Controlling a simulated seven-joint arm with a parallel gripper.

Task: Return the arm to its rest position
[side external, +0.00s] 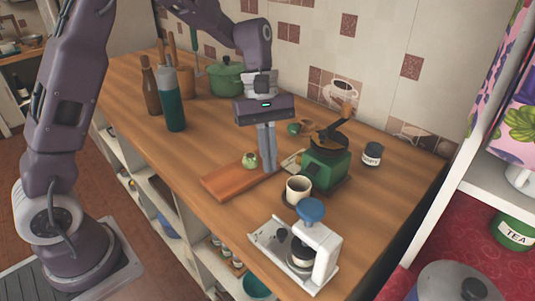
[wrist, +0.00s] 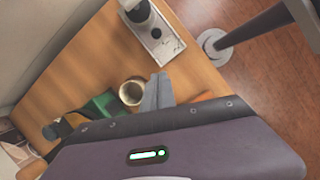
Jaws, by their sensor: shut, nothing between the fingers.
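My gripper (side external: 268,168) points down over the wooden counter in the side external view. Its fingers are together with nothing between them, beside the right end of a reddish cutting board (side external: 222,184). A small green and white round item (side external: 250,160) sits at the board, just left of the fingers. In the wrist view the closed fingertips (wrist: 162,78) show next to a cup (wrist: 132,91). I cannot tell from the pictures whether the fingers touch the board.
A green grinder (side external: 326,168), the cup (side external: 298,189) and a white machine with a blue knob (side external: 296,250) stand to the right. Bottles (side external: 173,100) and a green pot (side external: 225,78) stand behind left. The counter's front left is clear.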

